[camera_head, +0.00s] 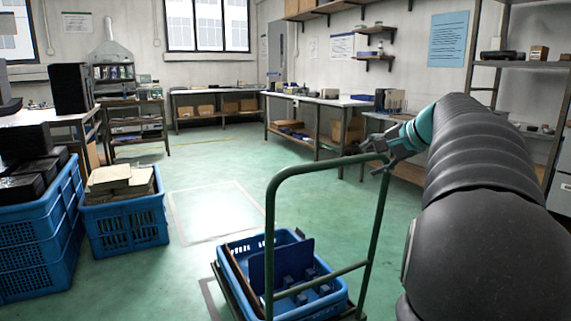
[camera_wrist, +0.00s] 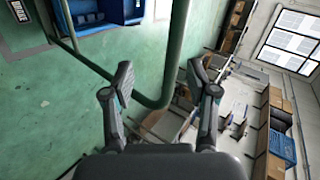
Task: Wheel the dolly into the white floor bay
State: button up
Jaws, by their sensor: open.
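The dolly has a green tubular handle (camera_head: 320,166) standing upright in the head view's lower middle. A blue crate (camera_head: 335,301) with blue panels and small blocks inside rides on its deck. The white floor bay (camera_head: 231,236) is a pale outlined rectangle on the green floor, beyond and left of the dolly. My gripper (camera_head: 384,152) is at the handle's upper right corner. In the wrist view my gripper (camera_wrist: 160,80) is open, and the bend of the handle (camera_wrist: 152,101) lies between its fingers. I cannot tell whether they touch it.
Stacked blue crates (camera_head: 35,245) and a blue crate of papers (camera_head: 125,225) stand on the floor left of the bay. A workbench (camera_head: 320,101) stands behind to the right, and a shelf rack (camera_head: 520,62) at far right. The floor between dolly and bay looks clear.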

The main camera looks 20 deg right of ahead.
jog(key=m+t, duration=0.1)
jog(key=m, duration=0.1)
send_near(369, 158)
jog(key=s, duration=0.2)
jog(key=shift+h, duration=0.4)
jog(key=x, duration=0.8)
jog(key=r+x, duration=0.1)
jog(key=x, duration=0.3)
jog(key=shift+w+a+f+b, duration=0.1)
jog(key=shift+w+a+b, duration=0.2)
jog(key=shift+w, duration=0.4)
grip_shut()
